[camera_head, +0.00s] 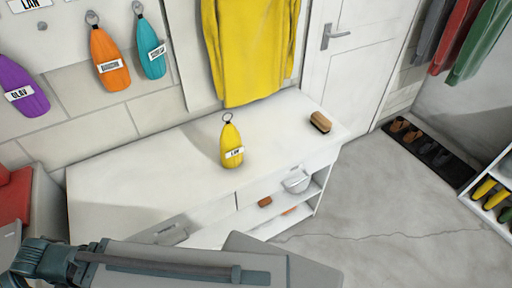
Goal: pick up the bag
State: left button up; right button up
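A small yellow bag (231,149) with a white name label and a dark ring at its top sits on the white cabinet (120,175), near the middle of its top. Three similar bags hang on the wall: a purple one (22,88), an orange one (109,62) and a teal one (151,50). Parts of my own arm or body show along the lower left edge. I cannot see the fingertips of either gripper, and nothing touches the yellow bag.
A brown brush (320,122) lies at the cabinet top's right end. Yellow clothing (250,50) hangs above the back edge. The open shelves below hold small items. A dark shoe mat (432,150) and a shoe rack (492,200) stand right. The floor (390,225) is clear.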

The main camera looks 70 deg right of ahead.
aim_at(231, 149)
jog(key=z, duration=2.1)
jog(key=i+j+z, duration=0.15)
